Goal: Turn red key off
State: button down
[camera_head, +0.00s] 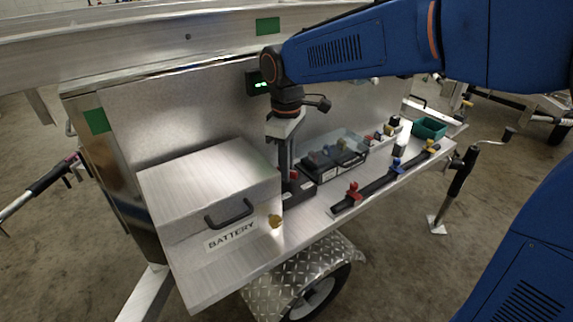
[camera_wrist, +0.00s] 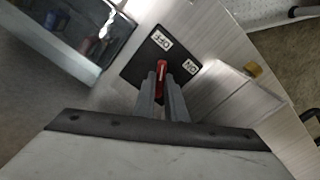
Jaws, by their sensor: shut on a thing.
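The red key (camera_wrist: 161,67) stands on a black plate (camera_wrist: 136,68) with white OFF and ON labels. In the wrist view OFF is above the key and ON is to its right. The key's long side runs roughly up and down in that view, its upper end towards OFF. My gripper (camera_wrist: 162,84) is shut on the red key, one finger on either side. The fingers hide the key's lower part. In the head view my gripper (camera_head: 291,172) points down at the shelf, right beside the battery box, and mostly hides the key.
A metal battery box (camera_head: 207,190) with a black handle stands left of my gripper. A clear-lidded black case (camera_head: 341,167) is close on the right. A black rail (camera_head: 385,181) with red, blue and yellow clamps runs along the front. A teal bin (camera_head: 429,129) is farther right.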

jog(key=shift+n, duration=1.2)
jog(key=c, duration=1.8)
grip_release()
jog(key=shift+r, duration=0.1)
notch_tip(320, 180, up, 17)
jog(key=shift+r, duration=0.15)
